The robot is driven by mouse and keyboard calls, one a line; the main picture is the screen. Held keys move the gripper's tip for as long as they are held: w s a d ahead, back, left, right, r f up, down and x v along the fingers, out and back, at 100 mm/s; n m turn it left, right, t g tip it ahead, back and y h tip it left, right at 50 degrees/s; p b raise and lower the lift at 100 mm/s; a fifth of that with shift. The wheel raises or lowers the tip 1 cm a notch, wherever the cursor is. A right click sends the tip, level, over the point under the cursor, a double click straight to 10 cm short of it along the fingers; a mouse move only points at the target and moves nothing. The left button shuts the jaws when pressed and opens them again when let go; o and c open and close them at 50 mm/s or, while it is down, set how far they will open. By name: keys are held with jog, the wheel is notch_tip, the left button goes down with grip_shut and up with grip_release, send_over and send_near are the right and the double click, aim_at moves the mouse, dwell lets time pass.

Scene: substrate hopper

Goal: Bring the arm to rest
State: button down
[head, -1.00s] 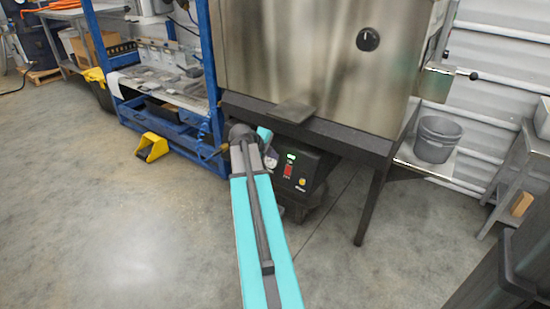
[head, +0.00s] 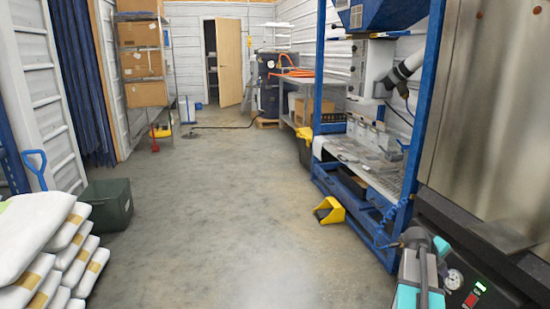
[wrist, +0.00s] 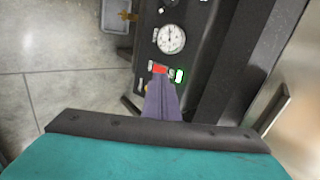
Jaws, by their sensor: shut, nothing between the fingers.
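My arm, teal and grey, shows at the lower right of the head view. Its wrist end is beside a dark control box (head: 490,292) under the steel hopper (head: 490,120). My gripper (wrist: 162,90) shows in the wrist view as purple-grey fingers, shut and empty. I cannot tell whether the fingertips touch the panel. In the head view the fingers are mostly hidden behind the wrist.
A blue-framed bench (head: 375,225) stands left of the hopper, with a yellow wedge-shaped item (head: 329,211) on the floor beside it. White sacks (head: 40,250) and a dark green bin (head: 106,204) are at the left. The floor between is clear.

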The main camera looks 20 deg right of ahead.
jog(key=w+a+f+n+y+p, duration=0.25)
jog(key=a+f+p, duration=0.25)
jog(key=a, duration=0.7)
jog(key=w+a+f+n+y+p, duration=0.1)
jog(key=w+a+f+n+p, duration=0.35)
jog(key=a, duration=0.85)
jog(key=s+a+f+n+g+y+p, duration=0.1)
jog(key=s+a+f+n+p, duration=0.2)
jog(key=a, duration=0.5)
jog(key=s+a+f+n+g+p, duration=0.1)
jog(key=s+a+f+n+p, duration=0.15)
jog(key=s+a+p, duration=0.35)
jog(key=s+a+f+n+g+y+p, duration=0.2)
jog(key=s+a+n+g+y+p, duration=0.1)
jog(key=s+a+n, duration=1.5)
jog(key=shift+s+a+f+n+g+y+p, duration=0.3)
jog(key=shift+s+n+y+p, duration=0.6)
jog(key=shift+n, duration=1.55)
jog(key=shift+s+h, duration=0.25)
jog(key=shift+h, duration=0.1)
